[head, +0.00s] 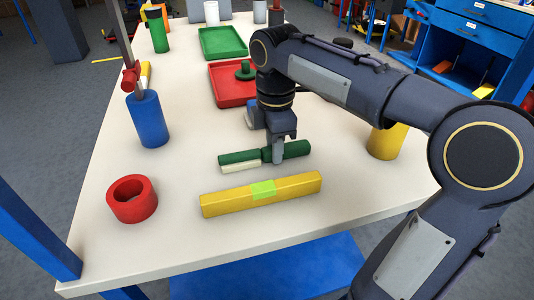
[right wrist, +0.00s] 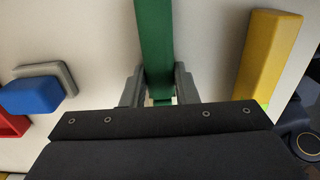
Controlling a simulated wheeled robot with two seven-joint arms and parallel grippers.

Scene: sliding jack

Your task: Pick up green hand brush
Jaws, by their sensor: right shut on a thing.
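The green hand brush (head: 239,157) lies across the white table, with a pale bristle strip (head: 241,168) along its left part. My right gripper (head: 277,154) comes down over the brush right of its middle, with its fingers on either side of it. In the right wrist view the green brush (right wrist: 154,45) runs between the two fingers of the right gripper (right wrist: 159,88), which is shut on it. The brush appears at or close to the tabletop; I cannot tell if there is a gap. My left gripper is not in view.
A yellow bar (head: 225,201) with a light green patch lies just in front of the brush. A red ring (head: 132,199) and a blue cylinder (head: 148,119) stand left. A yellow cylinder (head: 387,142) stands right. Red (head: 226,99) and green (head: 222,42) trays are behind.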

